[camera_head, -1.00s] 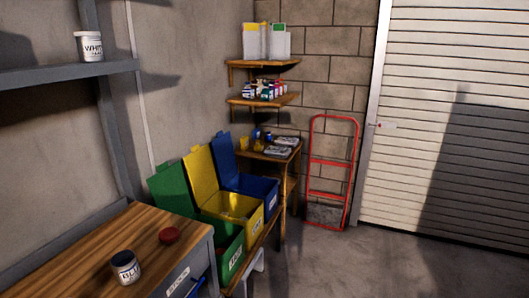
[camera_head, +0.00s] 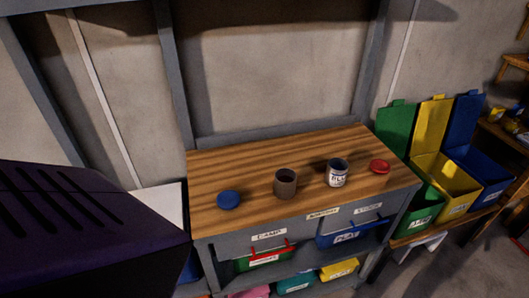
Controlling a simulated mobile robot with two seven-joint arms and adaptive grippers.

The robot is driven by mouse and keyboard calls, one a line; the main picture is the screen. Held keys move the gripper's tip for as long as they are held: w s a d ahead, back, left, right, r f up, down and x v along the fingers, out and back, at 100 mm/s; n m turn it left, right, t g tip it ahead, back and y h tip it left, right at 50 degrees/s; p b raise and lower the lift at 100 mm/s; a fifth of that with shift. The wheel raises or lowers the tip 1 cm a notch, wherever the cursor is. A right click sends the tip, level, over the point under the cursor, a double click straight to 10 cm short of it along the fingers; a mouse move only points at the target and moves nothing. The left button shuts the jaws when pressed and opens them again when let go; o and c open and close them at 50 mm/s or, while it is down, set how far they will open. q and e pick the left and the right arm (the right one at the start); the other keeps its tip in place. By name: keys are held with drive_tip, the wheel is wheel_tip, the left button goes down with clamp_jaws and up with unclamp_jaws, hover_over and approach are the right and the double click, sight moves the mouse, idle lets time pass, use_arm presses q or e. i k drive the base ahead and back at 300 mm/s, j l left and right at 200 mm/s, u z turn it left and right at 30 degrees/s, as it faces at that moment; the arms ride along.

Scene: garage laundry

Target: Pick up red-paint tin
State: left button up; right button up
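No tin in view can be read as red paint. A brown-grey open tin (camera_head: 285,184) stands upright on the wooden workbench top (camera_head: 240,170); no label shows on its visible side. To its right stands a tin with a white label (camera_head: 337,173) that seems to read "BLU", dark inside. A red lid (camera_head: 380,166) lies at the right end of the bench and a blue lid (camera_head: 229,200) at the left. Neither of my grippers is in view.
Below the bench top are labelled bins, including a blue one (camera_head: 350,232) and a green one with a red handle (camera_head: 263,257). Green, yellow (camera_head: 432,170) and blue lidded bins stand to the right. A dark purple slotted object (camera_head: 75,230) fills the lower left.

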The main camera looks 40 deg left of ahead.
sight(285, 177)
drive_tip(key=u, duration=0.95)
